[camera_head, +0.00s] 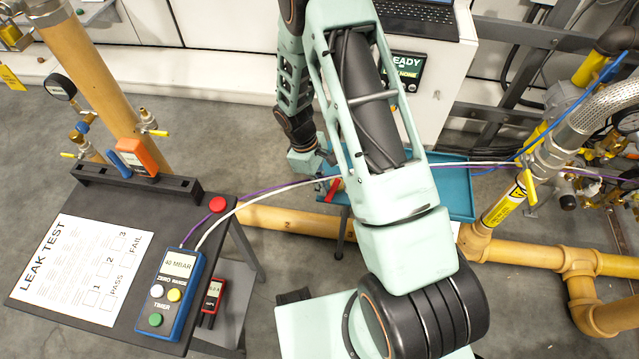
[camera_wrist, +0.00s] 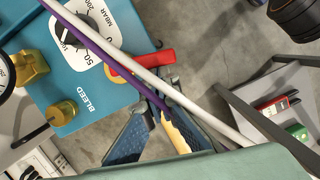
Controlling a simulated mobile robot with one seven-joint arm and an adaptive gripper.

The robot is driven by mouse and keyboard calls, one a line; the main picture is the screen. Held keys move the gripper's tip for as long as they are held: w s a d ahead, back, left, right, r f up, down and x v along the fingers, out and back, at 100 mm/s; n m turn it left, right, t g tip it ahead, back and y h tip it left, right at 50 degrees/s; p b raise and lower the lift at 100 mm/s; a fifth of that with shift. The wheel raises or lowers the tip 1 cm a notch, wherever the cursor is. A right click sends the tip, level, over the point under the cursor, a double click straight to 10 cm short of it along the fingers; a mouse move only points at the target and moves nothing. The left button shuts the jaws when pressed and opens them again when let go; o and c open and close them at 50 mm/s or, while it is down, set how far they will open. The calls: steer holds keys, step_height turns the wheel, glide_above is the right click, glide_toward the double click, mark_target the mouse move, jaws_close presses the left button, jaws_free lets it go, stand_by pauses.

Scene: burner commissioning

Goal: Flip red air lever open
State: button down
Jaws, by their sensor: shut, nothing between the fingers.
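The red lever (camera_wrist: 142,66) sits at the edge of a teal panel (camera_wrist: 95,92) marked BLEED, beside a white dial (camera_wrist: 84,32) in MBAR. Its handle points right in the wrist view. In the head view a red piece of it (camera_head: 335,187) shows beside my arm, above the teal tray-like top (camera_head: 452,190). My gripper (camera_wrist: 162,88) is shut and empty, with its fingertips just below the lever's handle end. I cannot tell whether they touch. Purple and white hoses cross in front of the fingers and hide part of them. In the head view my arm mostly hides the gripper.
The purple hose (camera_wrist: 128,72) and white hose (camera_wrist: 150,77) run to a blue meter (camera_head: 170,295) on the dark stand at left. Yellow pipes (camera_head: 290,220) cross low behind. Grey floor lies between.

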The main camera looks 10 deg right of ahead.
steer(key=shift+w+d, duration=0.1)
steer(key=shift+d, duration=0.05)
steer(key=shift+w+d, duration=0.4)
steer(key=shift+d, duration=0.15)
